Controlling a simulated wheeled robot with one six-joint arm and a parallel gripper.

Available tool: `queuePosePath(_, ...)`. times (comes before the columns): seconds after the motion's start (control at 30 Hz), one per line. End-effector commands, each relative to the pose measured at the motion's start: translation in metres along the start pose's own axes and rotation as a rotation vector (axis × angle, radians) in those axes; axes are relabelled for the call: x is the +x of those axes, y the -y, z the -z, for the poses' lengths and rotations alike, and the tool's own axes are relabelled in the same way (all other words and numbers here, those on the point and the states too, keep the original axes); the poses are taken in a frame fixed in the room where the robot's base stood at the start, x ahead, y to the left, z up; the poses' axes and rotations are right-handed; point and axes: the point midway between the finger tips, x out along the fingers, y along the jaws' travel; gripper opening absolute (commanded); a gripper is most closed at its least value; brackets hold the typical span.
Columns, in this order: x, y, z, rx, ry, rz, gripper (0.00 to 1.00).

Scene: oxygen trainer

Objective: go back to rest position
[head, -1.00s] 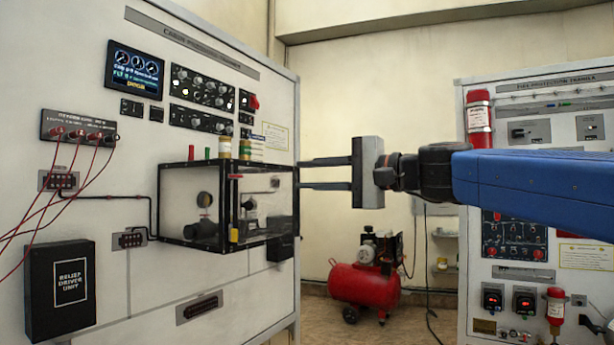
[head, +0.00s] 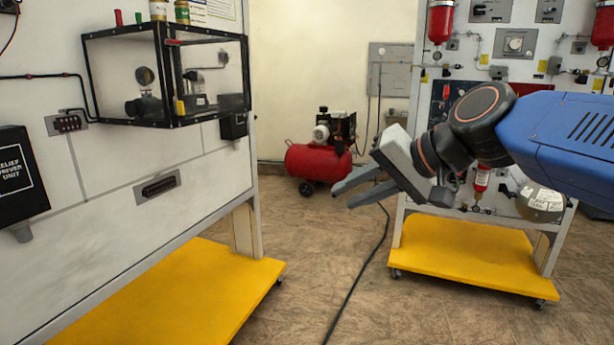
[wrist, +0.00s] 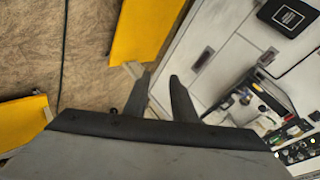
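My gripper (head: 363,190) hangs in the open space between the two panels in the head view, tilted down and to the left. Its two grey fingers are apart with nothing between them. In the wrist view the fingers (wrist: 160,97) also stand apart and empty. The clear black-framed box (head: 165,75) on the left panel (head: 120,165) is left of my gripper and not touching it. Two small bottles stand on top of the box.
A red compressor (head: 318,160) stands on the floor behind. The right panel (head: 405,200) is on a yellow wheeled base (head: 465,250); the left panel has a yellow base (head: 190,290) too. A black cable (head: 362,275) runs along the open floor between them.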

Motion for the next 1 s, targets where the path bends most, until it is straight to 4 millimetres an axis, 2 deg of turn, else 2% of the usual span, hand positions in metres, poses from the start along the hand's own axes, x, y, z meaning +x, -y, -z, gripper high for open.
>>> queuePosePath(0.03,-0.004,-0.029,-0.013,-0.026,-0.001,-0.06,0.24)
queuePosePath(0.3,-0.024,-0.178,-0.086,-0.182,0.039,-0.386,0.24)
queuePosePath(0.4,-0.035,-0.227,-0.113,-0.233,0.065,-0.498,0.24)
queuePosePath(0.5,-0.045,-0.267,-0.137,-0.276,0.094,-0.592,0.24)
queuePosePath(0.6,-0.053,-0.295,-0.153,-0.306,0.116,-0.659,0.24)
queuePosePath(0.7,-0.057,-0.31,-0.162,-0.324,0.13,-0.696,0.24)
queuePosePath(1.0,-0.059,-0.315,-0.165,-0.332,0.136,-0.71,0.24)
